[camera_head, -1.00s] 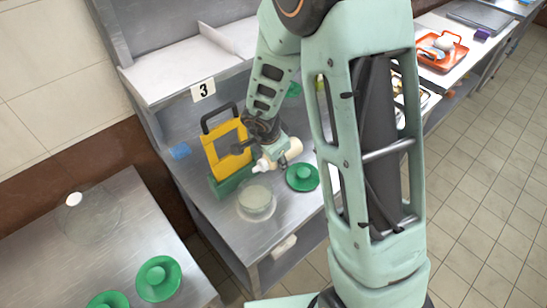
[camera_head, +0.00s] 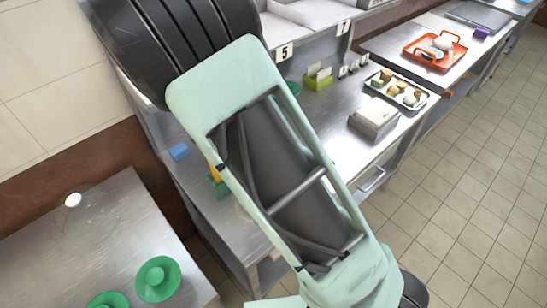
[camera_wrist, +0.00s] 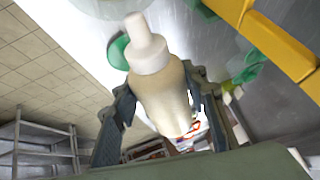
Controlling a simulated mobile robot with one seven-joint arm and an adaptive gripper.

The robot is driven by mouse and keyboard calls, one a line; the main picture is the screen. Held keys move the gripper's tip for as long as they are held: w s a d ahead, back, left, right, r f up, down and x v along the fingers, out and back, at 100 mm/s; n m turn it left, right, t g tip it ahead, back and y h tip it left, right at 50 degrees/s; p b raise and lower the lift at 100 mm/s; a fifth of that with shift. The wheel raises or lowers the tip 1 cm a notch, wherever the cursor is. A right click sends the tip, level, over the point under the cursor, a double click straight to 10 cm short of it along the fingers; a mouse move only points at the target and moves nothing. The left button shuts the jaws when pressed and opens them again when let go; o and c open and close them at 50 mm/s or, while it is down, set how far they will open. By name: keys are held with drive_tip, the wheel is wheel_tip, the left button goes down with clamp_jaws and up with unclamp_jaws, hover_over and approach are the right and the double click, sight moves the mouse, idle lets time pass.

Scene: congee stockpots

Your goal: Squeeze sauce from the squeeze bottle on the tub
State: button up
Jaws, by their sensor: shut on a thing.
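In the wrist view, a cream squeeze bottle (camera_wrist: 162,95) with a white cap and nozzle is between the dark fingers of my gripper (camera_wrist: 159,84), which is shut on it. The nozzle points toward the top of the picture. In the head view, my arm covers the gripper and the bottle. The clear tub is mostly or wholly hidden behind my arm there. I cannot clearly identify the tub in the wrist view, so the nozzle's place relative to it cannot be told.
A yellow frame (camera_wrist: 275,38) is close by at upper right in the wrist view. A green lid (camera_wrist: 117,52) is left of the nozzle. In the head view, a blue block (camera_head: 179,152), a tray of food (camera_head: 397,90) and an orange tray (camera_head: 435,50) stand on the counters.

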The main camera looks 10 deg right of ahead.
drive_tip(key=shift+a+t+h+b, duration=0.25)
drive_tip(key=shift+t+h+b, duration=0.3)
drive_tip(key=shift+h, duration=0.25)
drive_tip(key=shift+f+t+b, duration=0.25)
drive_tip(key=shift+f+b, duration=0.05)
drive_tip(key=shift+b, duration=0.4)
drive_tip(key=shift+s+a+h+b, duration=0.1)
drive_tip(key=shift+a+h+b, duration=0.05)
drive_tip(key=shift+h+b, duration=0.4)
drive_tip(key=shift+s+a+r+n+t+h, duration=0.1)
drive_tip(key=shift+s+r+n+t+h, duration=0.05)
drive_tip(key=shift+r+n+t+h, duration=0.2)
drive_tip(key=a+t+h+b, duration=0.1)
drive_tip(key=s+t+h+b, duration=0.1)
drive_tip(key=t+h+b, duration=0.1)
drive_tip(key=shift+s+a+f, duration=0.1)
drive_tip(key=shift+a, duration=0.3)
drive_tip(key=shift+s+a+r+n+t+h+b, duration=0.25)
drive_tip(key=shift+a+r+n+t+h+b, duration=0.1)
drive_tip(key=shift+t+h+b, duration=0.3)
